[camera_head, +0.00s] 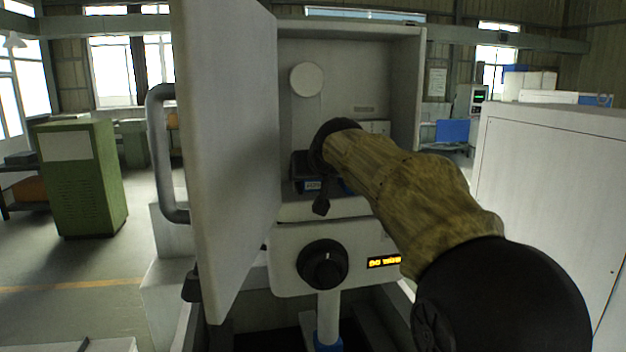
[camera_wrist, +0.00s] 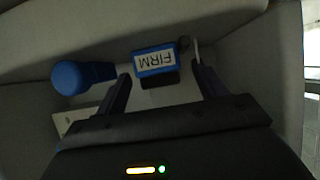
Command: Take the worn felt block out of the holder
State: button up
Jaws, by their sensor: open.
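My gripper (camera_wrist: 160,72) is open inside the lit-grey cabinet, its two dark fingers apart. Between the fingertips, in the wrist view, is a blue-framed piece with a white label (camera_wrist: 155,60) reading FIRM upside down. A small dark block (camera_wrist: 160,81) shows just below it. I cannot tell which part is the worn felt and which is the holder, or whether a finger touches either.
The cabinet door (camera_head: 225,150) stands open on the left. A blue round knob (camera_wrist: 70,77) is beside the left finger in the wrist view. Below the opening are a black dial (camera_head: 322,264) and an amber display (camera_head: 384,262). A white cabinet (camera_head: 560,180) stands at right.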

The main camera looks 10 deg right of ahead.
jog(key=c, duration=1.1)
jog(key=shift+r, duration=0.1)
jog(key=shift+r, duration=4.95)
